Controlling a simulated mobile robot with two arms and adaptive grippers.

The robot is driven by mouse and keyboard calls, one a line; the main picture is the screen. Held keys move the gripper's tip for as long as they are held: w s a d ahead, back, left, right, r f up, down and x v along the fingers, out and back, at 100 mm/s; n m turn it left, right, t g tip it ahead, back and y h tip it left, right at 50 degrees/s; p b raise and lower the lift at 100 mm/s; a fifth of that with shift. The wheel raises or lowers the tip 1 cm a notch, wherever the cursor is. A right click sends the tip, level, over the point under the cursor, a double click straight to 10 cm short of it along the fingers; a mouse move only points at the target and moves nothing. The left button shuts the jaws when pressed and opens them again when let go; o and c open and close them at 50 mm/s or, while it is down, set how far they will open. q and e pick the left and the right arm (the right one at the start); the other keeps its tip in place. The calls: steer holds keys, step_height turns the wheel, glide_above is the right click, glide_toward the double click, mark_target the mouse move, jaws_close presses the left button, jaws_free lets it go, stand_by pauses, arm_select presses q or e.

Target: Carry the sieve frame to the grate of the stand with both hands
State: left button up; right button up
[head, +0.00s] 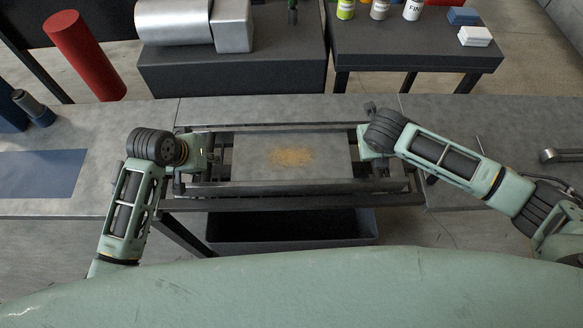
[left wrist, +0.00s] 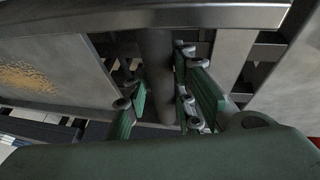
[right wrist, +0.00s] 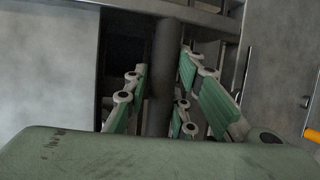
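The sieve frame (head: 290,187) is a grey metal rectangle over the gap in the bench, at the stand (head: 390,200). A grey panel (head: 248,158) with a patch of tan grains shows inside it. My left gripper (head: 188,157) is at its left end. In the left wrist view its green-padded fingers close on both sides of a dark round handle bar (left wrist: 157,60). My right gripper (head: 374,147) is at the right end, its fingers on both sides of the other handle bar (right wrist: 164,60). The grate is mostly hidden. I cannot tell whether the frame touches the stand.
A black bin (head: 290,228) stands below the gap. A blue mat (head: 40,173) lies on the bench at left, with a dark bottle (head: 33,107) behind. A metal tool (head: 560,156) lies at right. A dark table (head: 415,45) with cans stands behind.

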arm_select(q)
steer(key=shift+o, duration=1.4)
arm_select(e)
steer(key=shift+o, duration=1.4)
arm_select(q)
steer(key=shift+a, duration=0.1)
arm_select(e)
steer(key=shift+d, duration=0.1)
steer(key=shift+r, duration=0.15)
arm_select(q)
steer(key=v, duration=1.2)
arm_select(e)
steer(key=v, duration=1.2)
